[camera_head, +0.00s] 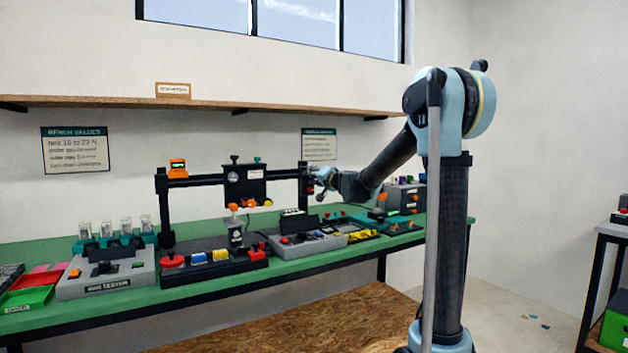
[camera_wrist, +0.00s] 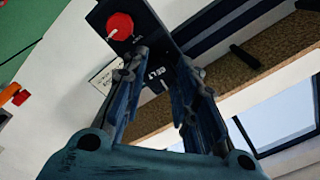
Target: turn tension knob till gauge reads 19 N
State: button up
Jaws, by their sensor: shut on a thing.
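In the wrist view a black panel (camera_wrist: 146,15) marked BELT carries a round red knob (camera_wrist: 120,27) with a white mark. My gripper (camera_wrist: 162,58) reaches over this panel, its two fingers either side of the BELT lettering. It is shut on a dark part with a small white mark (camera_wrist: 164,87); the fingers hide most of it, and I cannot tell whether it is the tension knob. The red knob lies just beyond the left finger. In the head view my gripper (camera_head: 320,181) is at the black right post (camera_head: 303,178) of the printer frame. I can make out no gauge reading.
The green bench (camera_head: 200,300) holds a grey tester box (camera_head: 105,280), a black base with coloured buttons (camera_head: 213,262) and a grey control box (camera_head: 308,245). A wooden shelf (camera_head: 230,105) runs above. A carriage (camera_head: 243,187) hangs on the beam left of my gripper.

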jog(key=m, duration=1.2)
jog(key=shift+d+f+m, duration=0.1)
jog(key=shift+d+m, duration=0.05)
jog(key=shift+m, duration=0.15)
dwell(0.5)
jog(key=o, duration=1.1)
jog(key=v, duration=1.1)
jog(key=shift+s+d, duration=0.25)
jog(key=shift+s, duration=0.05)
